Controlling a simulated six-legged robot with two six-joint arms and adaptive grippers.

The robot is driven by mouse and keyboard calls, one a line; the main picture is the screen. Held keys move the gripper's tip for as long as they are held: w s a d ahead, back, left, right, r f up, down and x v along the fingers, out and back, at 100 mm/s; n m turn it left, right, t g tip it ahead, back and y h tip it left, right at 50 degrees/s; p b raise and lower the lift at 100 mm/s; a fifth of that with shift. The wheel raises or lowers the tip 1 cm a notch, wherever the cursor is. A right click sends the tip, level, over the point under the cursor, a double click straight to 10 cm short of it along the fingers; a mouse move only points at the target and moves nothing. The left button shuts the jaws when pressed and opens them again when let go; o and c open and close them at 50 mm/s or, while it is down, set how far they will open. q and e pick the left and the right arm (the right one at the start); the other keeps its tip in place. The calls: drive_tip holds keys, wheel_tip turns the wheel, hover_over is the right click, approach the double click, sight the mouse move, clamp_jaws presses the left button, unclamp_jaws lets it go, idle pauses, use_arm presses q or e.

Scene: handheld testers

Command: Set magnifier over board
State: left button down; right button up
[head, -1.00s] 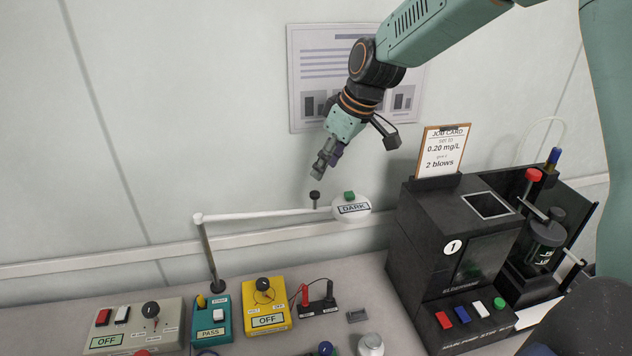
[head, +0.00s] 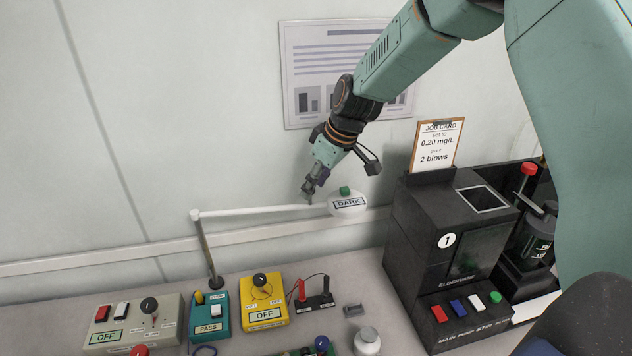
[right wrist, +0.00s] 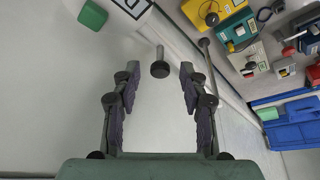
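The magnifier is a white swing arm (head: 265,211) on a grey post. It ends in a round white head (head: 347,205) with a green button and a sign reading DARK. A black knob on a stem (right wrist: 160,69) stands on the arm beside the head; in the head view my gripper hides it. My right gripper (head: 309,193) points down at the knob. In the right wrist view its fingers are open, one on each side of the knob, with gaps between. My left gripper is not in view.
A black tester (head: 425,240) marked 1 stands at the right, with a job card (head: 437,146) on it. Grey (head: 110,322), teal (head: 208,312) and yellow (head: 263,298) testers stand at the front left. A blue bin (right wrist: 297,123) shows in the right wrist view.

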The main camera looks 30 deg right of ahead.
drive_tip(key=shift+w+a+f, duration=0.15)
drive_tip(key=shift+w+a, duration=0.15)
drive_tip(key=shift+w, duration=0.1)
drive_tip(key=c, duration=0.4)
drive_tip(key=shift+s, duration=0.2)
clamp_jaws()
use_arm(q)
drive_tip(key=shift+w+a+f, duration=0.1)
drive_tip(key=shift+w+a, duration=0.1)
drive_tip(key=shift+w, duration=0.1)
use_arm(e)
drive_tip(key=shift+w+d, duration=0.1)
drive_tip(key=shift+w, duration=0.05)
